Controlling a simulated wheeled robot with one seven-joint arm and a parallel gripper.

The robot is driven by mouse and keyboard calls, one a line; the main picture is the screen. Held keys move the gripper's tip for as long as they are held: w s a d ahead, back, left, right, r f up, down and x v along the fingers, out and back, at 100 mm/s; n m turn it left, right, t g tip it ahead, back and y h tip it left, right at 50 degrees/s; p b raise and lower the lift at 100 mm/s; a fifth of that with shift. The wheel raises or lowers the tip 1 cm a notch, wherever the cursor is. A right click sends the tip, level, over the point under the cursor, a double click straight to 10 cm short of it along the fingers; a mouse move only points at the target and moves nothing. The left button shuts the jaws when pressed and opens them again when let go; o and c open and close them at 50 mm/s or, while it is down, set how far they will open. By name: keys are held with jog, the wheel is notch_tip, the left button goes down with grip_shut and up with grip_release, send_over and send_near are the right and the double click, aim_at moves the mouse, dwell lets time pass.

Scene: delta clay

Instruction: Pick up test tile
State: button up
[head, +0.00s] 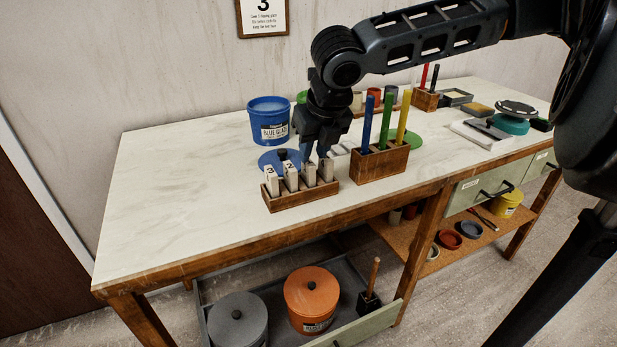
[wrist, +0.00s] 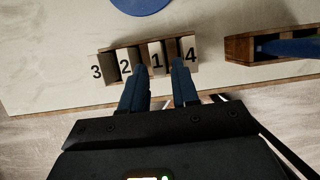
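A small wooden rack (head: 302,200) holds several upright pale test tiles near the table's front edge. In the wrist view the rack (wrist: 103,50) shows tiles marked 3, 2, 1 and 4. Tile 3 (head: 271,178) is at the left end, with tile 2 (head: 290,175) beside it. My gripper (head: 315,152) points down over the right part of the rack. In the wrist view its two dark blue fingers (wrist: 159,66) are apart, one on each side of tile 1 (wrist: 157,52). Whether they touch it or reach down beside it is unclear.
A wooden holder (head: 380,166) with tall blue, green and yellow sticks stands close to the right of the rack. A blue glaze bucket (head: 269,121) and its blue lid (head: 275,157) are behind the rack. The table's left part is clear.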

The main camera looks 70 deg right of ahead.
aim_at(308, 169)
jog(key=x, duration=0.4)
jog(key=shift+w+f, duration=0.3)
jog(key=shift+f, duration=0.05)
grip_shut()
